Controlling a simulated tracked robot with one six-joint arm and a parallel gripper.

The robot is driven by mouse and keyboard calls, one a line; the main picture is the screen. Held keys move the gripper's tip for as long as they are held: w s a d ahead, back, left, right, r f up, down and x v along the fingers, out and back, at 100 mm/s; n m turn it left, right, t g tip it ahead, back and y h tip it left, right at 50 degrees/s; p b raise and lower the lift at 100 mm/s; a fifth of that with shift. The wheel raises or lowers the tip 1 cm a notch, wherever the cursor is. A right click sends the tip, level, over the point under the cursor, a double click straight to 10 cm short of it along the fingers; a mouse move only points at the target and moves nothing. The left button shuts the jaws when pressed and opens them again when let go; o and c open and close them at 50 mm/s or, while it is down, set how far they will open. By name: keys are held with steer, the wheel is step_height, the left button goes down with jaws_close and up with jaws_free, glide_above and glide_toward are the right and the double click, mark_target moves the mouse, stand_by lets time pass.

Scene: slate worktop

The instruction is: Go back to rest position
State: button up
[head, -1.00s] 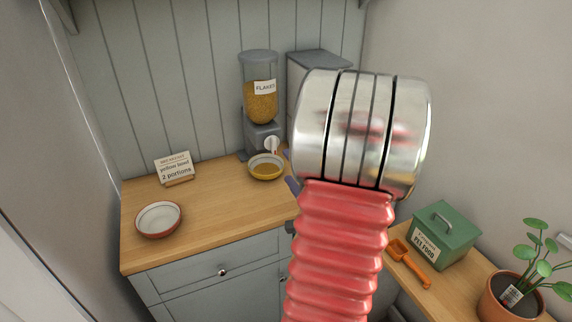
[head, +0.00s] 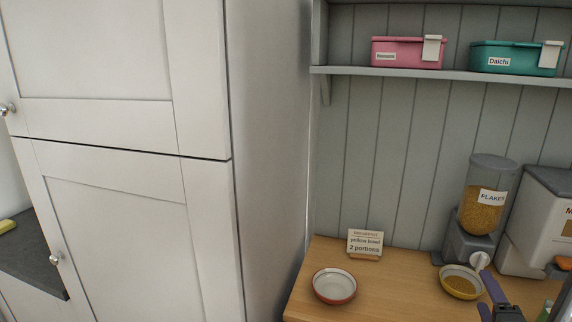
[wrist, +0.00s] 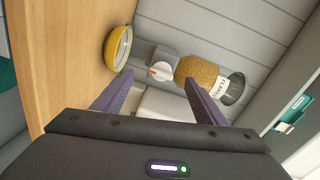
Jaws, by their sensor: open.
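My gripper (wrist: 158,92) is open in the wrist view, its two purple fingers spread apart with nothing held between them. Part of it shows at the bottom right corner of the head view, in front of the worktop and close to the yellow bowl in the picture. The yellow bowl (head: 462,283) holds flakes and stands at the foot of the flakes dispenser (head: 484,205). The wrist view also shows the bowl (wrist: 121,47) and the dispenser (wrist: 203,72), turned sideways, beyond the fingers. Most of my arm is outside the head view.
A red-rimmed bowl (head: 334,286), apparently empty, and a card reading "yellow bowl 2 portions" (head: 365,243) are on the wooden worktop (head: 395,292). A second dispenser (head: 538,220) stands at right. Pink (head: 405,52) and teal (head: 515,58) boxes sit on a shelf. A tall white cabinet (head: 120,210) fills the left.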

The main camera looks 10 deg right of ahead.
steer(key=w+a+r+n+g+y, duration=0.2)
steer(key=w+a+n+g, duration=0.15)
steer(key=a+n, duration=0.4)
steer(key=w+a+r+n+g+y, duration=0.15)
steer(key=w+a+n, duration=0.25)
steer(key=a, duration=0.7)
steer(key=s+a+n+g+y, duration=0.2)
steer(key=s+a+n, duration=0.3)
steer(key=a, duration=0.7)
steer(key=s+a+n+g+y, duration=0.2)
steer(key=s+a+n, duration=0.3)
steer(key=s+a, duration=0.3)
steer(key=a+r+y, duration=0.1)
steer(key=a, duration=0.2)
steer(key=shift+a, duration=0.4)
steer(key=shift+n, duration=0.25)
